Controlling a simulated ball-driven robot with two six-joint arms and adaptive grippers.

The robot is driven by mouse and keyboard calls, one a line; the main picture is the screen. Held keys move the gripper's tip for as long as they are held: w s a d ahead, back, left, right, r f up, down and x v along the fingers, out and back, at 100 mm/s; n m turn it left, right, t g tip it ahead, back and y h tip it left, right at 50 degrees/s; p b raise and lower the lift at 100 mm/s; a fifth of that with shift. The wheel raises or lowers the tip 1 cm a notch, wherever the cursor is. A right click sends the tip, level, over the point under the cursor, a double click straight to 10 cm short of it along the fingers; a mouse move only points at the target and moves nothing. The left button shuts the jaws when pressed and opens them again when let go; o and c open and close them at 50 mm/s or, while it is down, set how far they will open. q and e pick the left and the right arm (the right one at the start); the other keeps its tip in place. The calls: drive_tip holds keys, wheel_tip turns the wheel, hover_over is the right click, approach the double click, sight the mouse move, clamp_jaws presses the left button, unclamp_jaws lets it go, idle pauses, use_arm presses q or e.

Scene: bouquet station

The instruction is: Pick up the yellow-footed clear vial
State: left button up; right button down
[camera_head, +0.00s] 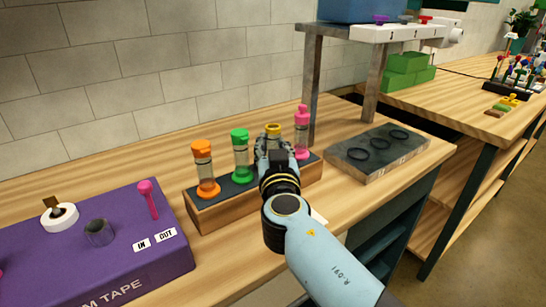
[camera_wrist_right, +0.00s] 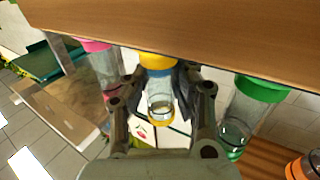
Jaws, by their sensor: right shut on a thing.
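The yellow-footed clear vial has a yellow cap that shows in the head view (camera_head: 273,128) just beyond my right gripper (camera_head: 272,152). Its lower body and foot are hidden there behind the gripper and arm. In the right wrist view the vial (camera_wrist_right: 159,88) is between the two fingers of my right gripper (camera_wrist_right: 160,92), with the yellow cap and yellow foot ring both visible. The gripper is shut on it. In the head view the vial is at the wooden rack (camera_head: 240,207); I cannot tell whether it is lifted. My left gripper is not in view.
The orange vial (camera_head: 204,167) and green vial (camera_head: 240,153) stand left of the gripper, the pink vial (camera_head: 302,132) close on its right. A purple box (camera_head: 130,262) lies left. A grey tray with dark rings (camera_head: 350,168) lies right, beside a metal-legged shelf (camera_head: 312,80).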

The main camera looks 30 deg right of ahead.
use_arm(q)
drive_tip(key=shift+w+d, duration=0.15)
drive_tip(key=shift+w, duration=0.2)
use_arm(e)
drive_tip(key=shift+r, duration=0.1)
idle(0.3)
